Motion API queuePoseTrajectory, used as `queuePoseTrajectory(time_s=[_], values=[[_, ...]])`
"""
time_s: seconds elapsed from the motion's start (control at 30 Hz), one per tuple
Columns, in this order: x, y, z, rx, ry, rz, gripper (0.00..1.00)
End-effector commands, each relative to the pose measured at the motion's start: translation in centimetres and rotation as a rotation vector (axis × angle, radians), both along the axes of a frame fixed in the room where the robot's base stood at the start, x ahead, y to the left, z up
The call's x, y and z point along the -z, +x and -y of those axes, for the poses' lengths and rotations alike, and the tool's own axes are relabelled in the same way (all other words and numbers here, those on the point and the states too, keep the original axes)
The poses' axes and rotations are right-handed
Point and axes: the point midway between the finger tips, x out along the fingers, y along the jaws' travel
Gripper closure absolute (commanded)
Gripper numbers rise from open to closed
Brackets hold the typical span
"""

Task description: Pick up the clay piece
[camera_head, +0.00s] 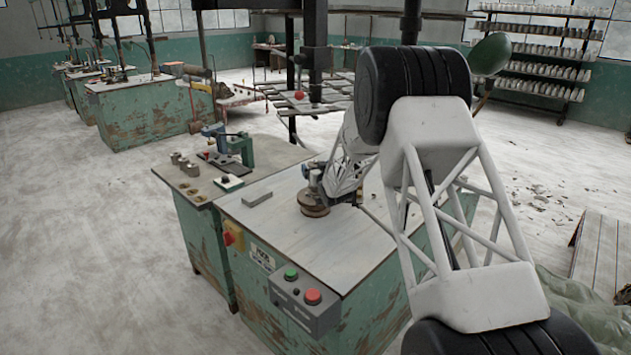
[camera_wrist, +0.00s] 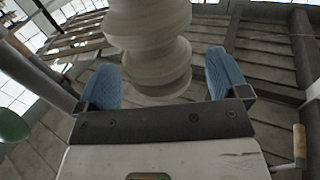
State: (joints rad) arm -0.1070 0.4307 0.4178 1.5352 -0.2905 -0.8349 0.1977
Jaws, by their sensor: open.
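A pale grey, ridged round body (camera_wrist: 150,45), which looks like clay, fills the top middle of the wrist view. I cannot tell for sure that it is the clay piece. My gripper (camera_wrist: 163,75) has its two blue fingers apart, one on each side of the lower part of this body. It is open, and I cannot tell whether either finger touches. In the head view my white lattice arm reaches over the bench (camera_head: 285,225), and the gripper's fingers cannot be made out there. A brown round disc (camera_head: 314,210) lies on the bench beside the arm's far end.
A grey block (camera_head: 257,198) lies on the bench left of the disc. A control box (camera_head: 305,303) with green and red buttons is on its front edge. A small green press (camera_head: 231,147) stands on the adjoining bench. The bench's front middle is clear.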

Motion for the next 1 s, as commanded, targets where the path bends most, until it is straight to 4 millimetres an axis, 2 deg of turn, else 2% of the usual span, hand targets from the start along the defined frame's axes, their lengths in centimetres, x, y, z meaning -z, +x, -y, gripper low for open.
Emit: queuePoseTrajectory(time_s=[0.23,0.83,1.0], values=[[0.1,1.3,-0.4,0.000,0.000,0.000,0.07],[0.1,1.4,-0.4,0.000,0.000,-0.001,0.07],[0.1,1.4,-0.4,0.000,0.001,-0.001,0.33]])
